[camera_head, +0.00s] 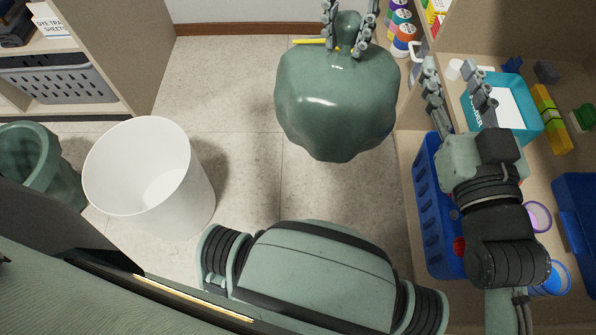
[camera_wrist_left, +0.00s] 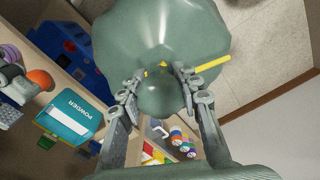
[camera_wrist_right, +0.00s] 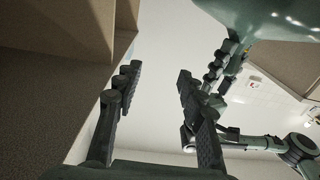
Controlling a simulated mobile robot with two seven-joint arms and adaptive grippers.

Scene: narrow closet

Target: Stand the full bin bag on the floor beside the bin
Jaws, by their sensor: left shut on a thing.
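The full bin bag (camera_head: 338,105) is dark green, glossy and bulging, with a yellow tie (camera_head: 308,42) at its gathered neck. My left gripper (camera_head: 348,47) is shut on the neck; the left wrist view shows its fingers (camera_wrist_left: 157,80) on both sides of it. The bag hangs upright and looks raised over the floor; its underside is hidden. The bin (camera_head: 150,178) is white, round and empty, standing left of the bag with bare floor between. My right gripper (camera_head: 454,68) is open and empty at the right shelf; its parted fingers show in the right wrist view (camera_wrist_right: 160,75).
A green container (camera_head: 38,165) stands left of the bin. A shelf with a grey basket (camera_head: 58,82) is at upper left. Floor (camera_head: 235,110) between bin and bag is clear.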

